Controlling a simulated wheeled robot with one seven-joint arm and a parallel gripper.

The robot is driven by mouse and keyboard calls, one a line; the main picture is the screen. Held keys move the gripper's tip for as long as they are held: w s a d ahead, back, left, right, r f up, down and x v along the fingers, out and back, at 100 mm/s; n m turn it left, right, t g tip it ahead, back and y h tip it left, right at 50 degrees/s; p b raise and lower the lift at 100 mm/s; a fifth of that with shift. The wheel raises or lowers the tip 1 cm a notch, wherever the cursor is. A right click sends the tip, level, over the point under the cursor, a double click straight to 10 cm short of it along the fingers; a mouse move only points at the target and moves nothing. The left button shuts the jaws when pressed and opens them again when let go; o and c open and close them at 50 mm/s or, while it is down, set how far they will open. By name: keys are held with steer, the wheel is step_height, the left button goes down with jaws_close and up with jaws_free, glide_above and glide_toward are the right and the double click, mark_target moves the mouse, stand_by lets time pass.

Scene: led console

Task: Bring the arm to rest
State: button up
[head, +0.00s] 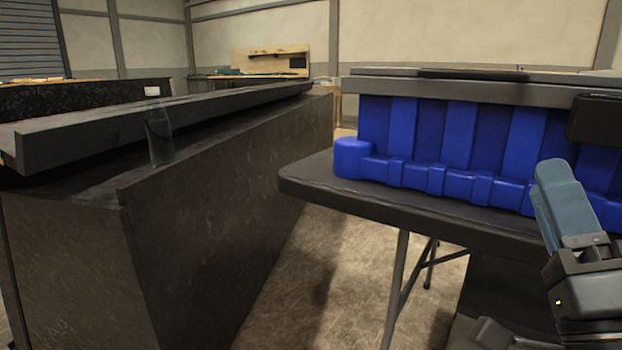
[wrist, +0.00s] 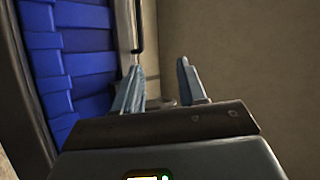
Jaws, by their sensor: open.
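My gripper (wrist: 158,83) shows in the wrist view with its two grey-blue fingers apart and nothing between them. In the head view my gripper (head: 556,205) is at the right edge, in front of the blue case and over the near side of the dark table. Whether it touches the case cannot be told. The blue ribbed case (head: 450,135) stands on the dark folding table (head: 305,180) and has a grey lid on top. The case also shows at the left of the wrist view (wrist: 65,60).
A long dark counter (head: 220,170) with a raised ledge runs along the left. A clear bottle (head: 159,135) stands on it. Bare floor (head: 325,270) lies between counter and table. A workbench with a wooden back panel (head: 270,60) stands at the far wall.

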steer(key=s+f+n+g, duration=0.3)
steer(key=s+f, duration=0.3)
steer(key=f, duration=0.3)
steer(key=s+f+n+g, duration=0.2)
steer(key=s+f, duration=0.3)
steer(key=f, duration=0.4)
steer(key=s+a+f+n+g+y, duration=0.1)
steer(key=s+f+n+g, duration=0.3)
steer(key=s, duration=0.7)
steer(key=s+a+f+n+g, duration=0.15)
steer(key=s+f+n, duration=0.3)
steer(key=s, duration=0.55)
step_height(320, 180, up, 31)
steer(key=p, duration=3.2)
steer(key=shift+d+r+m+g+p, duration=0.15)
steer(key=shift+d+m+g+p, duration=0.2)
steer(key=shift+m, duration=0.1)
